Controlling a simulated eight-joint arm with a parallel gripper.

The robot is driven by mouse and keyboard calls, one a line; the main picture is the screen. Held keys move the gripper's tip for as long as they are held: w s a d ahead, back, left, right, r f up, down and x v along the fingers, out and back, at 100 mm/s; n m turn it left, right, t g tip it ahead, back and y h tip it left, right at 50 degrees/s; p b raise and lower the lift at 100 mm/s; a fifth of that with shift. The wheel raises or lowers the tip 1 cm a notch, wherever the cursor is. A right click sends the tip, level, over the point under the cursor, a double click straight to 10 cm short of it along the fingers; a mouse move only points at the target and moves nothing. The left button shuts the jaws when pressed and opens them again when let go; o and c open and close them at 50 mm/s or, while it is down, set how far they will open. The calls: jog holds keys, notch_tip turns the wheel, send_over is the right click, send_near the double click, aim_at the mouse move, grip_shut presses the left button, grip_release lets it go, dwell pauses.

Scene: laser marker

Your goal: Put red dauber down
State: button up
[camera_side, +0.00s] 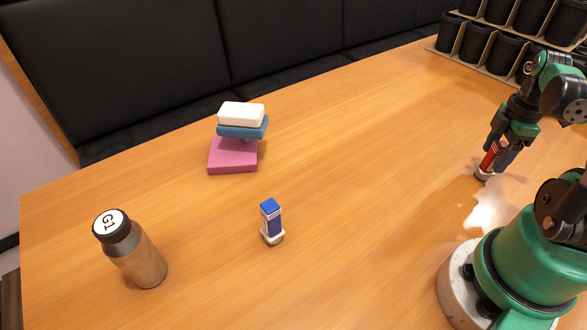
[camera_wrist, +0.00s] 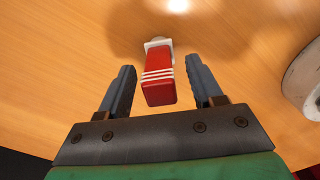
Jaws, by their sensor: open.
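The red dauber (camera_wrist: 158,78) stands on the wooden table between the two open fingers of my gripper (camera_wrist: 166,86) in the wrist view. It has white stripes and a white base, and a gap shows on both sides of it. In the side view the red dauber (camera_side: 491,157) is at the right, with its pale base at the table. My gripper (camera_side: 496,148) is around it there and hides part of it. A blue dauber (camera_side: 271,219) with a white base stands upright near the middle of the table.
A steel bottle (camera_side: 138,256) with a black cap marked G1 stands at the front left. A white block (camera_side: 242,114) rests on a blue piece (camera_side: 242,130) above a pink block (camera_side: 233,156). A rack of black cups (camera_side: 473,43) is at the back right.

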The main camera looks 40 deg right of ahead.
notch_tip(320, 180, up, 12)
jog(key=shift+f, duration=0.25)
jog(key=w+a+f+m+t, duration=0.1)
jog(key=w+a+m+t, duration=0.2)
jog(key=w+a, duration=0.3)
jog(key=w+a+f+m+t, duration=0.1)
jog(key=w+a+m+t, duration=0.3)
jog(key=a, duration=1.2)
jog(key=w+m, duration=0.2)
jog(key=w, duration=0.1)
jog(key=shift+w, duration=0.1)
